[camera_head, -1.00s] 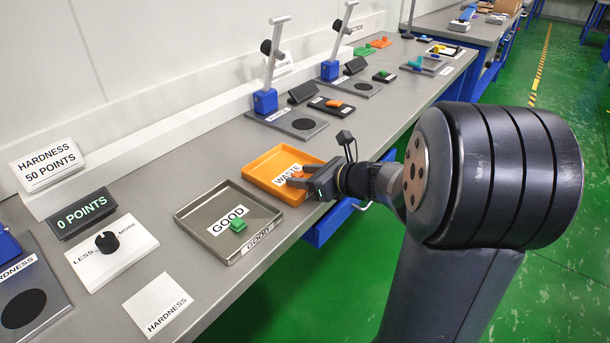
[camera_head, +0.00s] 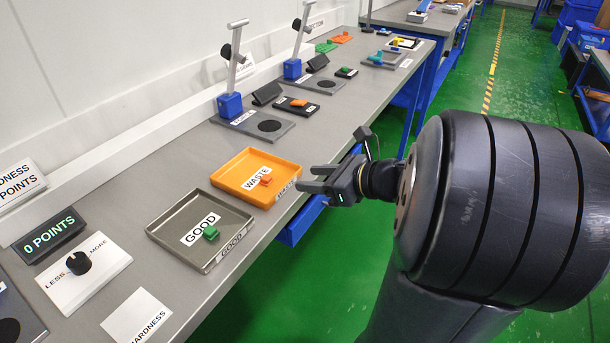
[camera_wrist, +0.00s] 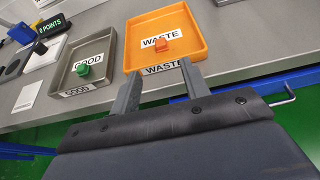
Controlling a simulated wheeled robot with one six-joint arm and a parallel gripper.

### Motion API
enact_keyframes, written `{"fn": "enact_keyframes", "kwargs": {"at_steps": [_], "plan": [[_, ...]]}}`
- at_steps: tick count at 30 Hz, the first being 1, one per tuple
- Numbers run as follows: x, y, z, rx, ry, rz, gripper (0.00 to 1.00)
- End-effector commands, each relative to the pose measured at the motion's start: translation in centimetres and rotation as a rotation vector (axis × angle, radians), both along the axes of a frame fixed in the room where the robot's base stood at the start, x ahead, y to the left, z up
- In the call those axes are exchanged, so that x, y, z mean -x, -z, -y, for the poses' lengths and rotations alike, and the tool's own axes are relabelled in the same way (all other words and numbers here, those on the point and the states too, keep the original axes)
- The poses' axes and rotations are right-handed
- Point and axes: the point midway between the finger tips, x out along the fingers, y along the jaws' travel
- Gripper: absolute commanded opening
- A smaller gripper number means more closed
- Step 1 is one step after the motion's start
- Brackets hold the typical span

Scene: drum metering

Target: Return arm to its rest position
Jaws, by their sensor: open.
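My gripper (camera_head: 312,180) is open and empty in the head view, with its two fingers pointing left. It hovers to the right of the orange WASTE tray (camera_head: 226,188), near the bench's front edge. In the wrist view my gripper's fingers (camera_wrist: 158,88) stand apart with nothing between them, in front of the orange tray (camera_wrist: 193,49). A small orange piece (camera_head: 265,181) lies in the WASTE tray. A green piece (camera_head: 210,232) lies in the grey GOOD tray (camera_head: 160,234).
The grey bench (camera_head: 120,205) runs from front left to back right, with testing stations (camera_head: 230,106) along its back. A panel (camera_head: 48,235) reads 0 POINTS beside a knob plate (camera_head: 105,262). Green floor (camera_head: 310,270) is open right of the bench.

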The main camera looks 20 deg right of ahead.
Motion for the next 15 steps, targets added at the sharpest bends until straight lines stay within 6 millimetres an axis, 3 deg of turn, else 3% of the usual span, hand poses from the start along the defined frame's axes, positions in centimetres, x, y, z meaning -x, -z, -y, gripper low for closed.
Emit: {"fn": "enact_keyframes", "kwargs": {"at_steps": [15], "plan": [[-0.30, 0.24, -0.24, 0.000, -0.001, 0.000, 0.44]]}}
